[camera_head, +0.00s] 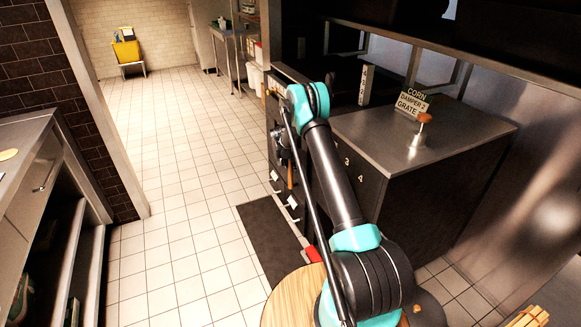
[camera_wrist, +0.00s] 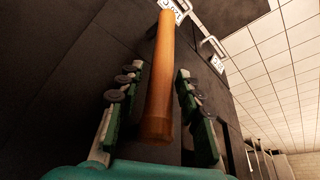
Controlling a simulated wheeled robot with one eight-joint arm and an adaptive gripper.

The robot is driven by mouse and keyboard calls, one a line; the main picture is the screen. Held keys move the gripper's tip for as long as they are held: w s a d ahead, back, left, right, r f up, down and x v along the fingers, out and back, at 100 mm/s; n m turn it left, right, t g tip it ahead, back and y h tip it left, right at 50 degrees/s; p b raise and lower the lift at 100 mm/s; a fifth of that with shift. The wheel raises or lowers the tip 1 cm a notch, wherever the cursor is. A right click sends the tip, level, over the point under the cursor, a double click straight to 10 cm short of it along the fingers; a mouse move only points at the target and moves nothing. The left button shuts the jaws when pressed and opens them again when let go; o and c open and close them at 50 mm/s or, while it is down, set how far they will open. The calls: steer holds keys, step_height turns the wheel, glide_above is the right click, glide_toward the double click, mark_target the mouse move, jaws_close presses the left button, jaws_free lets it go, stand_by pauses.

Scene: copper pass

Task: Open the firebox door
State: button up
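The dark range (camera_head: 325,185) stands right of the aisle; its front, seen edge-on, has several doors. Which one is the firebox door I cannot tell for sure. A wooden handle (camera_head: 290,174) hangs upright at this front. In the wrist view the wooden handle (camera_wrist: 158,85) lies between the two fingers of my gripper (camera_wrist: 155,98), with gaps at the sides. My gripper is open around it. In the head view my gripper (camera_head: 281,138) is small and partly hidden by my arm. No door stands visibly open.
White-tagged metal handles (camera_wrist: 212,50) sit beyond the wooden one. A lettered sign (camera_head: 412,103) and a copper-topped knob (camera_head: 422,130) stand on the range top. A dark mat (camera_head: 268,238) lies before the range. The tiled aisle (camera_head: 180,220) is clear; a counter (camera_head: 25,155) is at left.

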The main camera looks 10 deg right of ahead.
jaws_close()
stand_by(0.5)
